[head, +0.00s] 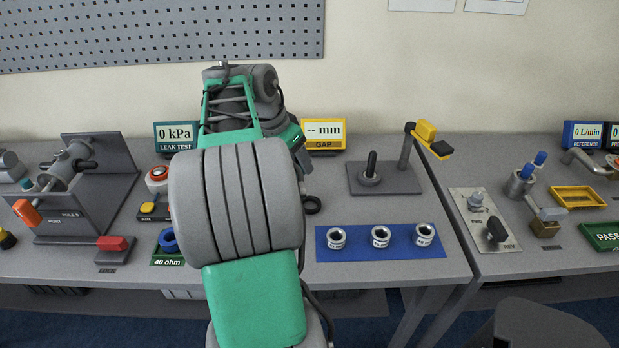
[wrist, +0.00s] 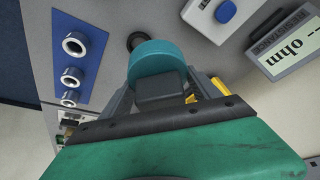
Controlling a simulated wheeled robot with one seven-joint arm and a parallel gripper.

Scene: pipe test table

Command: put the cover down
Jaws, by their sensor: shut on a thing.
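The cover (wrist: 158,62) is a teal round cap, seen in the wrist view at the end of my gripper (wrist: 160,90). My gripper is shut on it, with a grey finger on either side. The cover appears to be above the grey table, but its exact height cannot be told. In the head view, my own arm hides both the gripper and the cover.
A black ring (head: 311,204) lies on the table, right of my arm. A blue mat (head: 345,253) holds three metal rings. A stand with a yellow arm (head: 426,131) rises behind it. The yellow gap display (head: 323,134) stands at the back.

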